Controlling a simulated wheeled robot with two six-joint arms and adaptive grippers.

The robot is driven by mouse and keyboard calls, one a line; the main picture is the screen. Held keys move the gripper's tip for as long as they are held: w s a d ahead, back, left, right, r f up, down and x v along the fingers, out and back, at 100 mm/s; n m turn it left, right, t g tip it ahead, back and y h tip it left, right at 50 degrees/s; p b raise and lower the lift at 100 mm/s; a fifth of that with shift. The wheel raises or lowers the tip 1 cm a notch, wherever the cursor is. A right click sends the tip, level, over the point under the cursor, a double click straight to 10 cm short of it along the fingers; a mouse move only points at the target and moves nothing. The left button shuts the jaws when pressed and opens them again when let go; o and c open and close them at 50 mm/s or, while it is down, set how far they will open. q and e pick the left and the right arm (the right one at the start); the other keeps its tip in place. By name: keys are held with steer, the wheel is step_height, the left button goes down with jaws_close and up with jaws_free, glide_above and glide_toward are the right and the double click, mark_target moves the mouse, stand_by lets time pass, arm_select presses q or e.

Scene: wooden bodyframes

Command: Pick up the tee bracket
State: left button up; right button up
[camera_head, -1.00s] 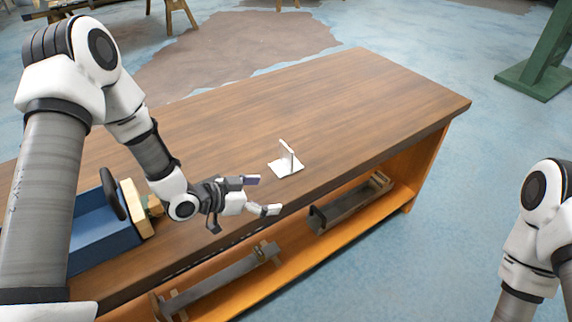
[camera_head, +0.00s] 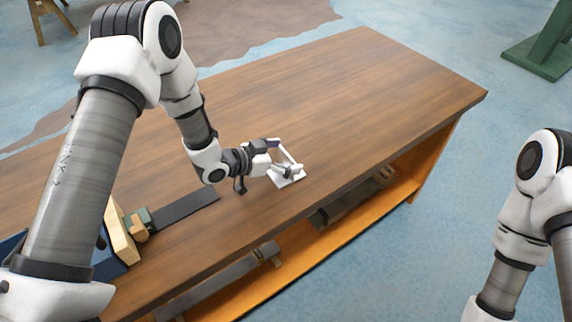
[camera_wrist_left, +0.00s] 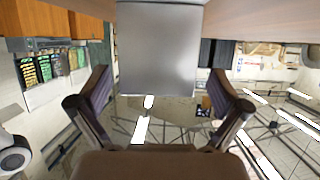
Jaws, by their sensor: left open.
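The tee bracket (camera_head: 288,183) is a small white piece with a flat base and an upright plate. It sits on the wooden workbench near its front edge. My left gripper (camera_head: 281,158) is at the bracket, with its fingers apart around the upright plate. In the left wrist view, a flat grey plate (camera_wrist_left: 158,45), which looks like part of the bracket, lies between and beyond the open fingers (camera_wrist_left: 159,80), with gaps on both sides. My right gripper is out of view; only part of that arm shows at the right edge.
The workbench top (camera_head: 340,95) is clear behind and right of the bracket. A blue and wooden vise-like tool (camera_head: 122,235) and a dark flat strip (camera_head: 185,207) lie at the left. Metal parts (camera_head: 350,205) lie on the lower shelf. A green stand (camera_head: 540,55) is far right.

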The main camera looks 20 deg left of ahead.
arm_select(q)
steer(key=shift+s+d+r, duration=0.1)
steer(key=shift+r, duration=0.05)
steer(key=c, duration=1.4)
